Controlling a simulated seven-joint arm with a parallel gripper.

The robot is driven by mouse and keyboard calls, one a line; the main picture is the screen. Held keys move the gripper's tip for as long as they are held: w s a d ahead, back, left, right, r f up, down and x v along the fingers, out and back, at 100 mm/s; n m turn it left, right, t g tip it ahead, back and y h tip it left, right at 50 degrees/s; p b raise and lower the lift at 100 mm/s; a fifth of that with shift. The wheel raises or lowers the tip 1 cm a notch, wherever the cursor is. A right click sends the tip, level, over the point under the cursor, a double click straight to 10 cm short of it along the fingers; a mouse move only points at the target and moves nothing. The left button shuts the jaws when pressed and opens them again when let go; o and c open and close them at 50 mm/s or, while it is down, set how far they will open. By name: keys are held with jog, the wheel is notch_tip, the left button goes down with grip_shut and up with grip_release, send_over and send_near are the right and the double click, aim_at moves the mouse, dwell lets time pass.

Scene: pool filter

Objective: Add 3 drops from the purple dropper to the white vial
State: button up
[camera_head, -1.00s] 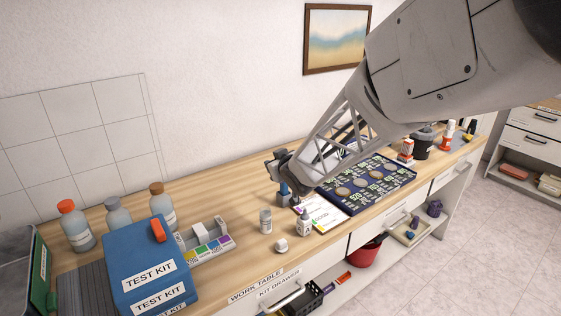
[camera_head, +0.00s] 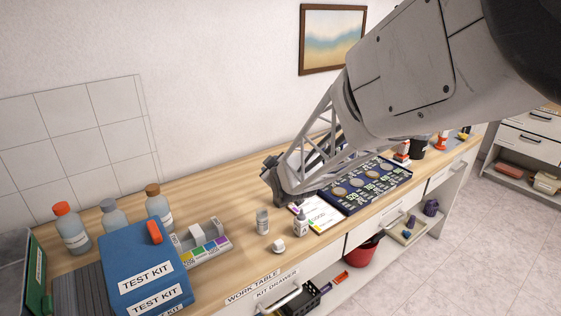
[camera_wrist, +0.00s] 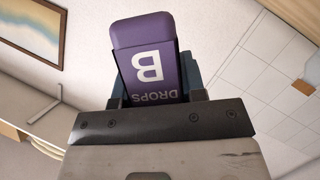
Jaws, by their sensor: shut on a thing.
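The purple dropper (camera_wrist: 147,62), marked "B" and "DROPS", is held between the blue fingers of my gripper (camera_wrist: 155,84) in the wrist view. Its lettering is upside down in that picture, and its tip is not visible. In the head view my gripper (camera_head: 270,174) is above the back of the table, behind the vial; its fingers and the dropper are hidden there. A small pale vial (camera_head: 262,221), which looks like the white vial, stands upright on the work table, apart from my gripper. Its contents cannot be made out.
A white dropper bottle (camera_head: 301,221) and a small white cap (camera_head: 278,246) are close to the vial. A rack with coloured labels (camera_head: 208,248) and a blue test kit box (camera_head: 150,270) stand left. A printed card (camera_head: 321,216) and a dark tray (camera_head: 365,187) lie right.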

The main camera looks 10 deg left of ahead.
jog(key=shift+f+n+t+h, duration=0.4)
jog(key=shift+n+t, duration=0.1)
jog(key=shift+n, duration=0.4)
jog(key=n, duration=0.1)
jog(key=f+n+t, duration=0.1)
jog(key=f+n, duration=0.1)
jog(key=shift+s+a+f+t, duration=0.1)
jog(key=shift+s+a+t, duration=0.2)
jog(key=shift+t, duration=0.1)
jog(key=n+t, duration=0.1)
jog(key=n, duration=0.3)
jog(key=n+t, duration=0.2)
jog(key=n, duration=0.2)
jog(key=shift+f+y, duration=0.15)
jog(key=shift+y, duration=0.15)
dwell(4.0)
jog(key=shift+w+d+f+m+g+h, duration=0.15)
jog(key=shift+f+m+g, duration=0.3)
jog(key=shift+m, duration=0.65)
jog(key=shift+f+m+g+h, duration=0.25)
jog(key=shift+f+m+g, duration=0.15)
jog(key=shift+m, duration=0.7)
jog(key=shift+r, duration=0.1)
